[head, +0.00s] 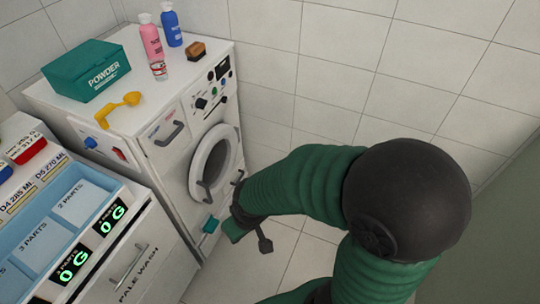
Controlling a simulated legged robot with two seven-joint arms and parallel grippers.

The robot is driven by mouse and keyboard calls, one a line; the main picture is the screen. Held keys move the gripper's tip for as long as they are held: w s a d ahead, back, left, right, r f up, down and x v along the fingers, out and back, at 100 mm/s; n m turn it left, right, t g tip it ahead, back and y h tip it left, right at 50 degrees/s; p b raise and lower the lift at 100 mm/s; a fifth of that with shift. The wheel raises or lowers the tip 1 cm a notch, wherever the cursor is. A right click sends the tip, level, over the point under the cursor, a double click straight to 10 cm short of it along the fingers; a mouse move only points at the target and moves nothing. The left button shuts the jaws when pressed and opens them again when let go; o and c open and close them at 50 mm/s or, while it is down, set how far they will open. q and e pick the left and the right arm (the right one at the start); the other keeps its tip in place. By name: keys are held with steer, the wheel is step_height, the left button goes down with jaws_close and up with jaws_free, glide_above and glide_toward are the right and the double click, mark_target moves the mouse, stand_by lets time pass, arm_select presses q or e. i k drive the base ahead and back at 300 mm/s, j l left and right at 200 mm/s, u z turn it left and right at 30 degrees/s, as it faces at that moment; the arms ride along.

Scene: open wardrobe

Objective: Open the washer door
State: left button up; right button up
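The white washer (165,150) stands against the tiled wall. The door looks shut against the front panel. My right arm, green with a black joint, comes in from the lower right. My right gripper (250,228) is low in front of the washer, to the lower right of the door and apart from its handle. Its fingers are small and partly hidden, so its opening is unclear. My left gripper is out of view.
On the washer top are a teal powder box (87,72), a yellow scoop (119,108), a pink bottle (151,40), a blue bottle (171,24) and a brown brush (196,50). A drawer cabinet (135,250) stands at the lower left. Tiled floor (300,262) is clear in front.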

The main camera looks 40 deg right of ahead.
mark_target(200, 191)
steer(key=z, duration=0.9)
steer(key=i+l+u, duration=0.5)
steer(key=i+j, duration=0.05)
